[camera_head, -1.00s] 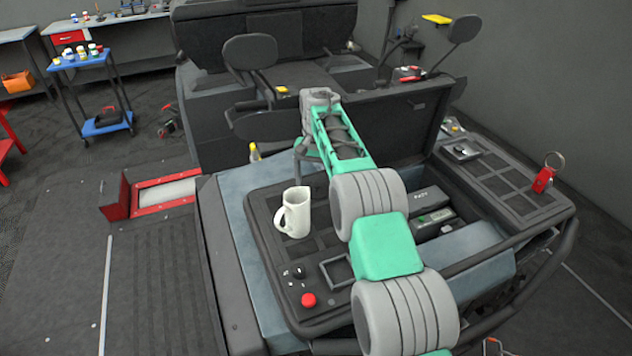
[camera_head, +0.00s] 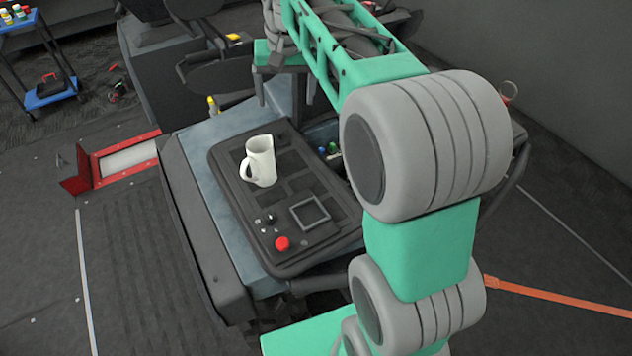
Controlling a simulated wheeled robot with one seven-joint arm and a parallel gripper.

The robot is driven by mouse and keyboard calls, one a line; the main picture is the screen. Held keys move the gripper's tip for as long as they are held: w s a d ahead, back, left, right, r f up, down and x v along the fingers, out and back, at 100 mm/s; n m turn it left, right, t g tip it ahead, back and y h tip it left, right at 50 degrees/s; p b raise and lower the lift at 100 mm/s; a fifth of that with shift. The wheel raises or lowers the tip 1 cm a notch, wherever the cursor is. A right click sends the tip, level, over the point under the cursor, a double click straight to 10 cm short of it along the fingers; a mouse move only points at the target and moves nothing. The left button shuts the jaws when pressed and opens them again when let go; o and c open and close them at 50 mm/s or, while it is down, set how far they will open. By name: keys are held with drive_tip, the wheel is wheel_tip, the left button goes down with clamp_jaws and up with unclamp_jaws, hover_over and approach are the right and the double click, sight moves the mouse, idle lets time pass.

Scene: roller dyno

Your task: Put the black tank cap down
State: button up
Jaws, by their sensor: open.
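My gripper (camera_head: 284,86) is at the top middle of the head view, beyond the panel with the mug. Its dark fingers point down and stand apart. I see nothing between them. I cannot make out the black tank cap for certain; it may be hidden behind my arm or lost against the dark surfaces. A small black knob (camera_head: 268,217) sits on the near panel, but I cannot tell that it is a cap.
A white mug (camera_head: 262,162) stands on the dark panel (camera_head: 235,190). A red button (camera_head: 282,243) is at the panel's near end. A yellow-topped bottle (camera_head: 212,104) stands left of my gripper. A blue cart (camera_head: 48,92) is far left. My arm covers much of the right side.

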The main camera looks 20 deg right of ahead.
drive_tip(key=s+f+n+t, duration=0.1)
drive_tip(key=s+f, duration=0.4)
drive_tip(key=s, duration=0.5)
drive_tip(key=s+f+n+t, duration=0.1)
drive_tip(key=s+f, duration=0.4)
drive_tip(key=s, duration=0.6)
drive_tip(key=shift+n, duration=0.3)
drive_tip(key=shift+w, duration=0.1)
drive_tip(key=shift+r+b, duration=0.1)
drive_tip(key=shift+b, duration=0.35)
